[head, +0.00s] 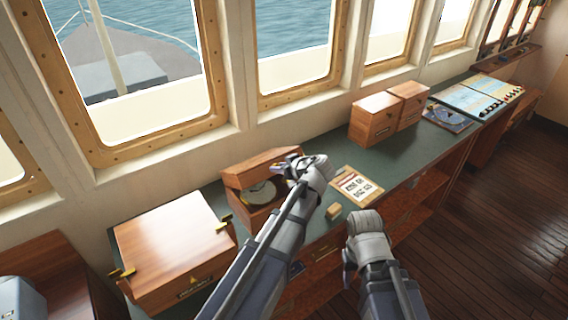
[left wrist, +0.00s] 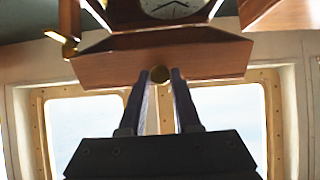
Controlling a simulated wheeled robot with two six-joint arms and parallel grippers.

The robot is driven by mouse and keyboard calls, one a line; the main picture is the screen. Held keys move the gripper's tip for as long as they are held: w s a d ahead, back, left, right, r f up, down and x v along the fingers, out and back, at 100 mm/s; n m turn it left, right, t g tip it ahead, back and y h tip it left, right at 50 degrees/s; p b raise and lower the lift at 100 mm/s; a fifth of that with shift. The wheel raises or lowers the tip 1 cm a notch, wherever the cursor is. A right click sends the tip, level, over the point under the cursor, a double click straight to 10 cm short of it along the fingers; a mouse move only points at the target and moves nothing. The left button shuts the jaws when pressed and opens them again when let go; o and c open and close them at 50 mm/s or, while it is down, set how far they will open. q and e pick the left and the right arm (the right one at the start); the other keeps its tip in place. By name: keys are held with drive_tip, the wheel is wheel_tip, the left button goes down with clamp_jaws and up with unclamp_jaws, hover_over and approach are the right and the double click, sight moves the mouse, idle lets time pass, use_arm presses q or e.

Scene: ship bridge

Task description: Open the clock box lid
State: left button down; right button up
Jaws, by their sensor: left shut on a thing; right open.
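The wooden clock box (head: 243,211) stands on the green counter by the windows. My left gripper (head: 284,169) is at the lid's edge. In the left wrist view its fingers (left wrist: 160,90) are shut on the brass knob (left wrist: 160,74) of the lid (left wrist: 110,68), with part of the clock face (left wrist: 172,8) beyond. My right gripper (head: 349,262) is open and apart from the box, low in front of the counter; its fingertips are partly hidden.
A larger wooden box (head: 170,235) with brass latches stands left of the clock box. A small wooden block (head: 333,211) and a printed card (head: 356,186) lie to the right. Two wooden boxes (head: 376,118) and a chart (head: 478,97) are farther along. Counter between is clear.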

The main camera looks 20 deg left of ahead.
use_arm(q)
drive_tip(key=a+r+p, duration=0.1)
drive_tip(key=w+r+p, duration=0.1)
drive_tip(key=r, duration=0.1)
drive_tip(key=shift+w+a+g+h+p, duration=0.2)
drive_tip(key=shift+a+g+h+p, duration=0.1)
drive_tip(key=shift+a+h+p, duration=0.1)
drive_tip(key=w+a+r+p, duration=0.1)
drive_tip(key=a, duration=0.1)
drive_tip(key=w+a+r+p, duration=0.1)
drive_tip(key=w+p, duration=0.1)
drive_tip(key=w+a+r+p, duration=0.1)
drive_tip(key=a+r, duration=0.1)
drive_tip(key=shift+w+a+r, duration=0.1)
drive_tip(key=shift+w+a, duration=0.2)
drive_tip(key=shift+a, duration=0.05)
drive_tip(key=w+a+g+h+p, duration=0.2)
drive_tip(key=w+a+p, duration=0.2)
drive_tip(key=w+a, duration=0.6)
drive_tip(key=a, duration=0.3)
drive_tip(key=shift+r+h+p, duration=0.3)
drive_tip(key=shift+r+p, duration=0.05)
use_arm(e)
wheel_tip(320, 180, up, 13)
drive_tip(key=shift+s+d+r, duration=0.15)
drive_tip(key=shift+s+r, duration=0.05)
